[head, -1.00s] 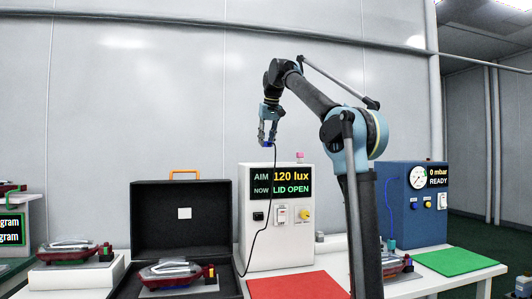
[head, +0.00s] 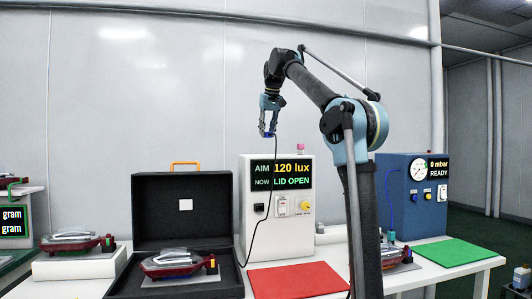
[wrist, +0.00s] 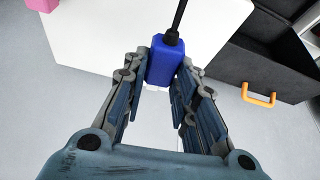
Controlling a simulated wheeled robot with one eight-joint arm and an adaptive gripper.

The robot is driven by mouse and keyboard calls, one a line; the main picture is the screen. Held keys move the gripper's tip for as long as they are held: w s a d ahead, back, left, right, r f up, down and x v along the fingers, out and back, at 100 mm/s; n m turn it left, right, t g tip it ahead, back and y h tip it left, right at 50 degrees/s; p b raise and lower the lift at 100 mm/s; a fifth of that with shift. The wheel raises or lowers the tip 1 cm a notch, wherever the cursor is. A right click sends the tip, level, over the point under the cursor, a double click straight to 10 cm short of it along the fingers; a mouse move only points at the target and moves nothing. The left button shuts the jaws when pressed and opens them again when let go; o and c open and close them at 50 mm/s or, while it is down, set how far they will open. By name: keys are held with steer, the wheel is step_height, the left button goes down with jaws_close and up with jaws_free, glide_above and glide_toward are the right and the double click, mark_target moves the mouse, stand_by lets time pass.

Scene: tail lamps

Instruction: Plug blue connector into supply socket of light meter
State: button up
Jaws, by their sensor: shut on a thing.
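My gripper (head: 269,123) is shut on the blue connector (head: 268,134), above and in front of the light meter. In the wrist view the blue connector (wrist: 165,60) sits between the fingertips, with its black cable leaving from the far end. The light meter (head: 275,230) is a white box reading "AIM 120 lux" and "NOW LID OPEN". A dark socket (head: 259,207) shows on the left of its front face, beside a white switch (head: 282,206) and a yellow knob (head: 305,205). The connector is well above these and apart from the meter. The cable hangs down past the meter's front.
An open black box (head: 153,225) with a tail lamp (head: 172,263) inside stands left of the meter. A red mat (head: 297,281) lies in front and a green mat (head: 450,252) at right. A blue gauge unit (head: 408,215) stands right. A pink object (head: 300,148) tops the meter.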

steer(key=shift+f, duration=3.6)
steer(key=shift+f, duration=0.2)
steer(key=o, duration=1)
steer(key=v, duration=1.7)
steer(key=shift+s+d+r, duration=0.1)
steer(key=shift+s, duration=0.25)
